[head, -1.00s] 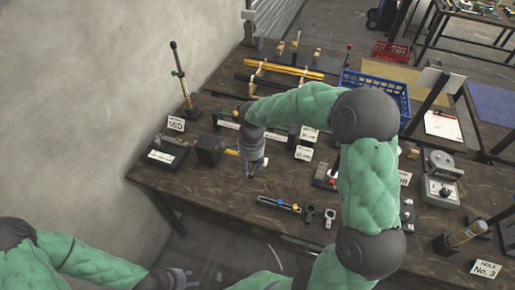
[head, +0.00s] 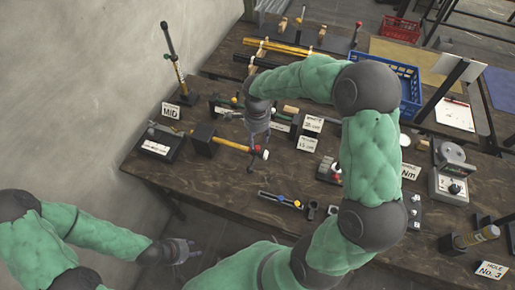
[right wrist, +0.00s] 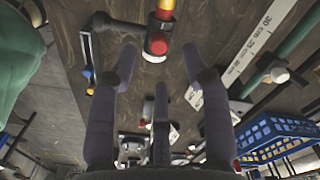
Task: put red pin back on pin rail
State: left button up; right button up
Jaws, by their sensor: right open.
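I cannot surely single out a red pin. My left gripper (head: 190,250) looks open and empty, off the table's front edge.
Small label cards (head: 311,124) stand behind my right gripper. A black block (head: 203,139) holds the yellow-handled tool. A blue crate (head: 400,85) and a gauge (head: 450,180) stand to the right. Bare wood lies left of the dark rail.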

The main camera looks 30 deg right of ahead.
aim_at(257, 147)
notch_tip(257, 147, down, 5)
jog(key=shift+s+f+b, duration=0.1)
jog(key=shift+b, duration=0.4)
jog(key=shift+c, duration=0.2)
jog(key=c, duration=0.9)
jog(key=shift+r, duration=0.2)
